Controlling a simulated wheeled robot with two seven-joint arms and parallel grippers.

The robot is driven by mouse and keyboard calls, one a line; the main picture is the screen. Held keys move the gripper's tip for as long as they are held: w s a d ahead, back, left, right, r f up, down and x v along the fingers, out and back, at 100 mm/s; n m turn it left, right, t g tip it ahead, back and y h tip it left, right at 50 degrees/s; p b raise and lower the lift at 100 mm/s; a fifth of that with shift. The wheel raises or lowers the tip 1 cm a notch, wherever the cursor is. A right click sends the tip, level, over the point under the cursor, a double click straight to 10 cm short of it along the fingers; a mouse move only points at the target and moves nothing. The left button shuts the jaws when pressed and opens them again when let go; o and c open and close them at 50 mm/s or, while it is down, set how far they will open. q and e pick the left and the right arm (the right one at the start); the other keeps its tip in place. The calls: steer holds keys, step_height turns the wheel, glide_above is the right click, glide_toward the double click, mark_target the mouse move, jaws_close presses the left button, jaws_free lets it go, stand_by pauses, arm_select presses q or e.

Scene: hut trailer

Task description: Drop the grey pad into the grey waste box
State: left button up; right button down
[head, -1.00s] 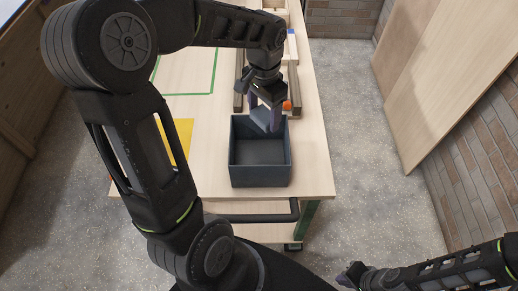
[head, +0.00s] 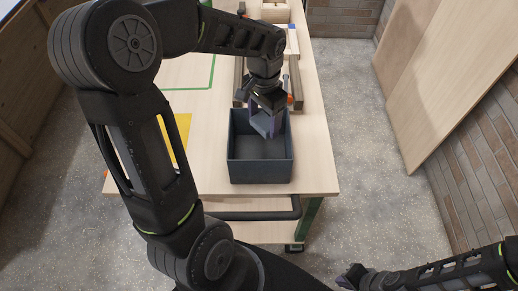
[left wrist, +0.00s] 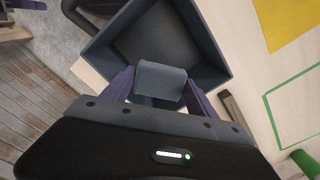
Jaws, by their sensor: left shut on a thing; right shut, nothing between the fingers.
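The grey waste box (head: 260,171) is an open-topped dark box near the front edge of the table. My left gripper (head: 264,125) is over the back part of the box opening, pointing down. It is shut on the grey pad (head: 266,122), a small grey block. In the left wrist view the pad (left wrist: 160,81) sits between the two purple fingertips, with the box (left wrist: 215,42) beyond it. The floor of the box that shows is empty. My right gripper (head: 350,278) is at the bottom of the head view, away from the table, shut and empty.
The wooden table (head: 315,170) has a yellow sheet (head: 181,135) left of the box and a green outline behind it. Brown rails and an orange item (head: 291,98) lie behind the box. A brick wall and leaning board (head: 440,80) stand right.

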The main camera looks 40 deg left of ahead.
arm_select(q)
steer(key=o, duration=1.4)
step_height(320, 180, up, 8)
steer(key=shift+f+b, duration=0.1)
steer(key=shift+b, duration=0.35)
